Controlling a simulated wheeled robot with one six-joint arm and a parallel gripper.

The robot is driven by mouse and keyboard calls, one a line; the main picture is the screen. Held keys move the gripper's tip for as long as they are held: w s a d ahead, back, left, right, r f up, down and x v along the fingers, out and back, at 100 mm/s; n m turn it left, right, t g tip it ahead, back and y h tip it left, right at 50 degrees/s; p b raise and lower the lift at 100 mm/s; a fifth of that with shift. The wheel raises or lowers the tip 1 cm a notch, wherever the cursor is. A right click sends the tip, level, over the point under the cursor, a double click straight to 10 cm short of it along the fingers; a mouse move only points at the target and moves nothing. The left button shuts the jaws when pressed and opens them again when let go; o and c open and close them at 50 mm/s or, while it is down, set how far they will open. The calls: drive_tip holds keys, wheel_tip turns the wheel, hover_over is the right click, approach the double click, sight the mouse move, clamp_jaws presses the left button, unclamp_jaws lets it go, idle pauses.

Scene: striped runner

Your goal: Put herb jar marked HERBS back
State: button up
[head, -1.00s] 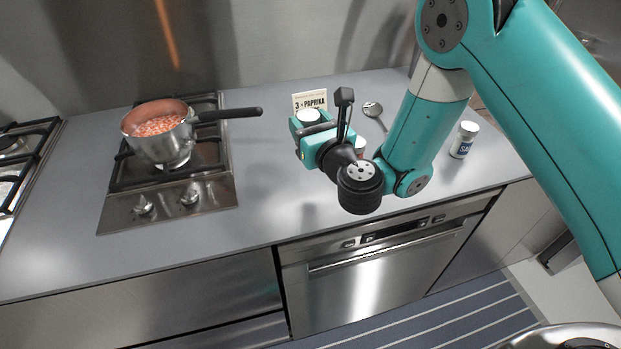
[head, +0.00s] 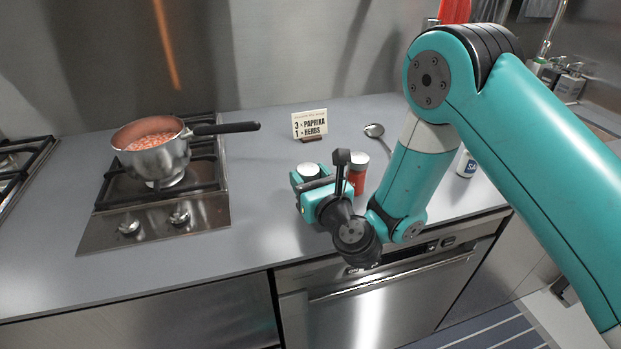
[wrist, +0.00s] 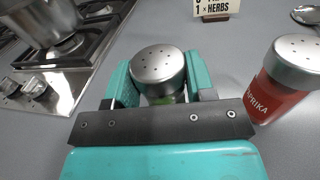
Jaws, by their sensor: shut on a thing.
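My gripper (head: 308,188) is shut on a jar with a perforated metal lid. The lid of this herb jar (wrist: 158,66) shows between the fingers in the wrist view, with a bit of green below it. Its label is hidden, and I cannot tell whether its base touches the counter. In the head view only the top of the jar (head: 308,170) shows. A red jar marked PAPRIKA (wrist: 280,85) stands upright just right of the gripper, apart from it. It also shows behind my wrist in the head view (head: 357,180).
A card reading 3 paprika, 1 herbs (head: 309,124) stands behind the jars. A spoon (head: 376,131) lies to its right. A white jar (head: 467,164) stands further right, beyond my arm. A pot (head: 152,155) sits on the hob at left. The counter between hob and gripper is clear.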

drive_tip(key=o, duration=0.9)
drive_tip(key=shift+o, duration=0.2)
